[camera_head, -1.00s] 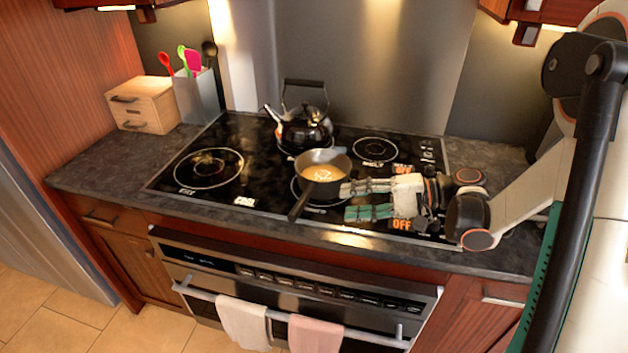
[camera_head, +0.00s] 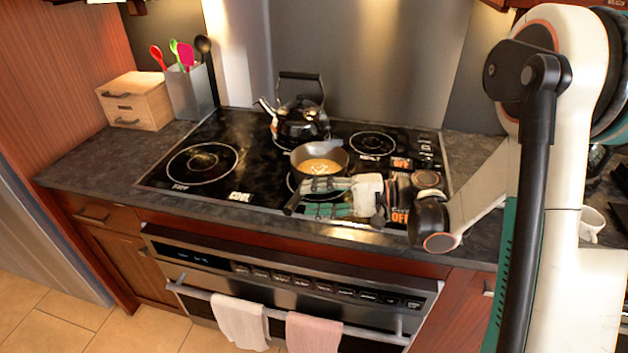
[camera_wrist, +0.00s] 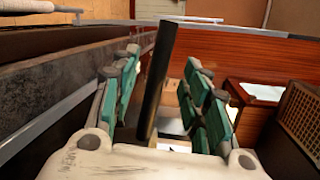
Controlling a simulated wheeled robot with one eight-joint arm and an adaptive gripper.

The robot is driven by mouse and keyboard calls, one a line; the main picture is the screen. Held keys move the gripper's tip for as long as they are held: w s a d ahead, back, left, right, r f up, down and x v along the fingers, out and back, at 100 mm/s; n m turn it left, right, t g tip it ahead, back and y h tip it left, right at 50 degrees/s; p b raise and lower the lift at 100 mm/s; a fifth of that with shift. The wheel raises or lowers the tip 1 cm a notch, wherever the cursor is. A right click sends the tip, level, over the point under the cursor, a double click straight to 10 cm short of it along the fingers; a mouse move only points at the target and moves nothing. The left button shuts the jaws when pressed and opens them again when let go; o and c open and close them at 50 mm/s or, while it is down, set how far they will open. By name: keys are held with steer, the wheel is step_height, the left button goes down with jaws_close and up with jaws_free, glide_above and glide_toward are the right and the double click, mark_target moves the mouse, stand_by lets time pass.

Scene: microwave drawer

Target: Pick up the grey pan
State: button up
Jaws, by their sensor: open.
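The grey pan (camera_head: 333,155) sits on a cooktop burner in front of the kettle, with an orange-brown inside and a white mark in it. Its dark handle (camera_head: 293,204) points toward the front edge. My gripper (camera_head: 306,197) is open, reaching in from the right at the handle, its teal-padded fingers partly covering it. In the wrist view the handle (camera_wrist: 160,80) runs as a dark bar between the two fingers, with a gap to the right finger. Its gap to the left finger is narrower, and contact there cannot be told. The pan's bowl is not clear in the wrist view.
A black kettle (camera_head: 300,122) stands close behind the pan. A wooden box (camera_head: 135,101) and a utensil holder (camera_head: 192,94) stand at the counter's left end. A white cup (camera_head: 592,224) is at the far right. The cooktop's left burner (camera_head: 202,163) is clear.

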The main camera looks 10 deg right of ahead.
mark_target(301, 198)
steer(key=b+x, duration=0.1)
steer(key=x, duration=0.3)
steer(key=shift+w+a+f, duration=0.15)
steer(key=shift+w+a, duration=0.1)
jaws_close()
